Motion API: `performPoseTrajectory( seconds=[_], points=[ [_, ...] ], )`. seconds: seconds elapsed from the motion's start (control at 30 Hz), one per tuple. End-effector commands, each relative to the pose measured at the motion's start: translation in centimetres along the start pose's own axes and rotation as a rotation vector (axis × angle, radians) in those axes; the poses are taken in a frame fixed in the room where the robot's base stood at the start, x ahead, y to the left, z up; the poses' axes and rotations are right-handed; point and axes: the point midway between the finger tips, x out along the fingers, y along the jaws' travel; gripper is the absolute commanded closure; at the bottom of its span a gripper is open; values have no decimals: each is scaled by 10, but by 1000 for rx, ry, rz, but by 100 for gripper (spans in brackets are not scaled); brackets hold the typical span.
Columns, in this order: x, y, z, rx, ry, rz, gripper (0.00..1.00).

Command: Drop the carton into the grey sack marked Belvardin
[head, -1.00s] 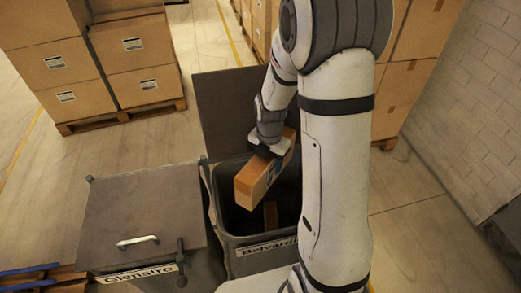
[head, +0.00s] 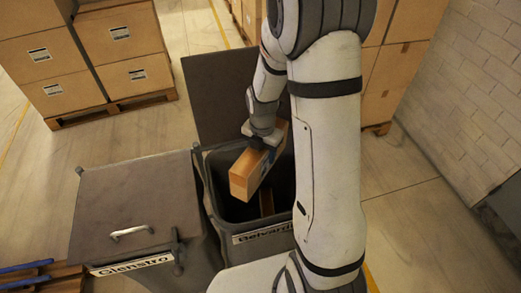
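The carton (head: 245,177) is a long brown box with a blue mark on its side. My gripper (head: 262,141) is shut on its upper part and holds it tilted over the mouth of the open grey sack marked Belvardin (head: 222,219). The sack's lid (head: 212,100) stands raised at the back. Another brown item (head: 266,201) shows inside the sack, lower down. My arm hides the right part of the sack and the end of its label.
A closed grey sack marked Glenstro (head: 130,205), with a handle on its lid, stands to the left. Boxes on a pallet (head: 120,55) stand at the back left. More boxes (head: 400,70) are behind my arm. A brick wall (head: 480,100) is at the right.

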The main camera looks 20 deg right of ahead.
Motion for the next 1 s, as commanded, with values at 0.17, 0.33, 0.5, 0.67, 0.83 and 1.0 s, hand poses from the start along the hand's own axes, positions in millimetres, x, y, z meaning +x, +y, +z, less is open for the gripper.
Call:
performPoseTrajectory(
  seconds=[0.17, 0.33, 0.5, 0.67, 0.83, 1.0],
  points=[
    [21, 0, 0, 0, 1, -1, 83],
    [24, 0, 0, -1, 0, 0, 83],
    [23, 0, 0, -1, 0, 0, 83],
    [23, 1, 0, -2, 0, 0, 34],
    [24, 1, -1, -2, 0, 0, 22],
    [24, 1, -1, -2, 1, -1, 22]
  ],
)
